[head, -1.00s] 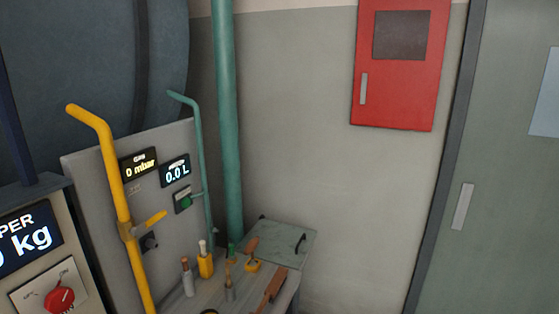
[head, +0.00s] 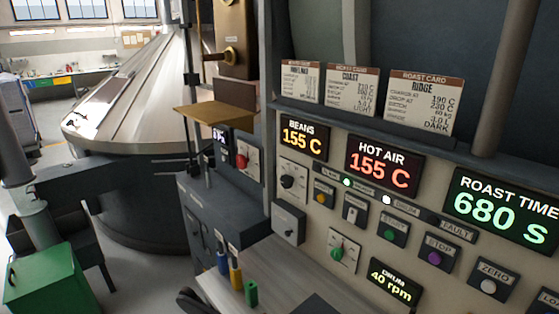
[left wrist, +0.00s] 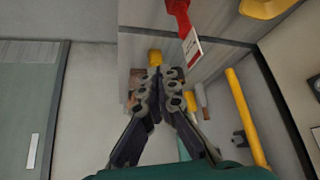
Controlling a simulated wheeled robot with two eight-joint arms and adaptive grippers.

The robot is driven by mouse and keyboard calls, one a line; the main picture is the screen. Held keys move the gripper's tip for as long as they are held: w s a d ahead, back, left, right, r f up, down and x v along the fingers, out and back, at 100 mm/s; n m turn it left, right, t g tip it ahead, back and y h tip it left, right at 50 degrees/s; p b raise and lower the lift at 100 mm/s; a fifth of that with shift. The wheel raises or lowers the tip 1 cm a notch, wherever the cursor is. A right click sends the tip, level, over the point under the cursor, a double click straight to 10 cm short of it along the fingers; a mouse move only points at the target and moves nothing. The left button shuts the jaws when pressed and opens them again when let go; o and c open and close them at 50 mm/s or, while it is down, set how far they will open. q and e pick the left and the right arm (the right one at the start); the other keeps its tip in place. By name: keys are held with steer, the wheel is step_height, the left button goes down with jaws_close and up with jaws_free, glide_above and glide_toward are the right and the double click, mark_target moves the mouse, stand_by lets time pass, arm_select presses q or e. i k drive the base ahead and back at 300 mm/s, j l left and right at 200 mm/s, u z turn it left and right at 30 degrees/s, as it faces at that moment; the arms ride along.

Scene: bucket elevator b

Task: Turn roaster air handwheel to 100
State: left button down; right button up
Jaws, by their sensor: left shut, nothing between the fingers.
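I cannot make out a handwheel marked for roaster air in either view. The roaster control panel (head: 315,225) fills the right of the head view, with a black knob (head: 288,181) and a green knob (head: 337,252) on it. Its displays read beans 155 C, hot air 155 C (head: 384,168), roast time 680 s and drum 40 rpm. My left gripper (left wrist: 154,74) shows in the left wrist view, its fingers shut and empty, pointing toward a bench with small tools. A red part with a white tag (left wrist: 192,45) is near its tips. My right gripper is in neither view.
A large metal cone (head: 125,95) stands at the back left of the head view. A green box (head: 45,278) is at the lower left. Small bottles (head: 236,270) stand below the panel. A yellow pipe (left wrist: 247,115) runs right of my left gripper in the left wrist view.

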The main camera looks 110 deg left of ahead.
mark_target(242, 162)
steer(key=u, duration=4)
steer(key=i+j+z, duration=0.15)
steer(key=z, duration=0.15)
steer(key=i+j+z, duration=0.1)
steer(key=j+z, duration=0.55)
steer(key=i, duration=0.05)
